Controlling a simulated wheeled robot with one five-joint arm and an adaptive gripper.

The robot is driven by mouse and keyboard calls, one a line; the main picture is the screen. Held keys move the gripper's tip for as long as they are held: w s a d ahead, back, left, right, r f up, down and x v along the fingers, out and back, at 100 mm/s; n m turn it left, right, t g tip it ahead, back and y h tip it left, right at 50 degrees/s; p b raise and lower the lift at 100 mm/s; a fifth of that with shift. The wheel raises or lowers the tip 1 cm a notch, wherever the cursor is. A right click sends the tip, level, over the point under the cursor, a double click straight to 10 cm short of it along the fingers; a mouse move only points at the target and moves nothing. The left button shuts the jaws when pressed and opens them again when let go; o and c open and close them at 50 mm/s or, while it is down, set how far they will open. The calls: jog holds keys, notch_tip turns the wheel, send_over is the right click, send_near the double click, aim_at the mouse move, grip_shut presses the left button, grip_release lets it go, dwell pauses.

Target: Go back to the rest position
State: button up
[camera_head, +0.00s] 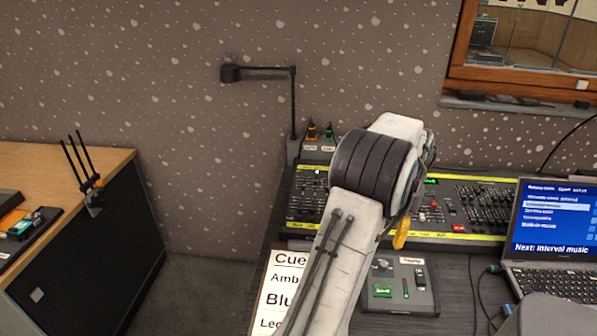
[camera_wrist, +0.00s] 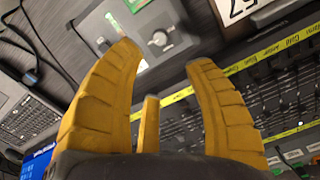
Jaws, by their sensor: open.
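My gripper (camera_wrist: 164,76) has yellow fingers, and in the wrist view they stand apart with nothing between them. It is over the desk, close to the lighting console (camera_head: 455,205) and the small grey box (camera_head: 398,287) in front of it. In the head view my arm hides most of the gripper; only a yellow finger tip shows beside the arm. The console's faders also show in the wrist view (camera_wrist: 290,95), right of the fingers. The small grey box shows behind the fingers in the wrist view (camera_wrist: 150,50). I cannot tell whether the gripper touches anything.
A laptop (camera_head: 556,225) stands at the right of the desk, with cables beside it. A cue sheet (camera_head: 279,295) lies left of my arm. A black desk lamp (camera_head: 293,110) rises behind the console. A wooden-topped cabinet (camera_head: 95,158) stands left, with open floor between.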

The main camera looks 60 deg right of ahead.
dwell(0.3)
jog(key=w+a+f+m+y, duration=0.1)
jog(key=a+f, duration=0.4)
jog(key=a, duration=0.4)
jog(key=w+a+r+n+t+p, duration=0.1)
jog(key=w+a+r+n, duration=0.4)
jog(key=a, duration=0.7)
jog(key=w+a+r+n+t+p, duration=0.1)
jog(key=w+a+r+n, duration=0.4)
jog(key=a, duration=0.7)
jog(key=w+a+r+n+t+h+p, duration=0.1)
jog(key=w+a+r+n+p, duration=0.1)
jog(key=w+a+r+n, duration=0.3)
jog(key=shift+w+a+r+n, duration=0.35)
jog(key=shift+w+a+n, duration=1.6)
jog(key=shift+a, duration=1.8)
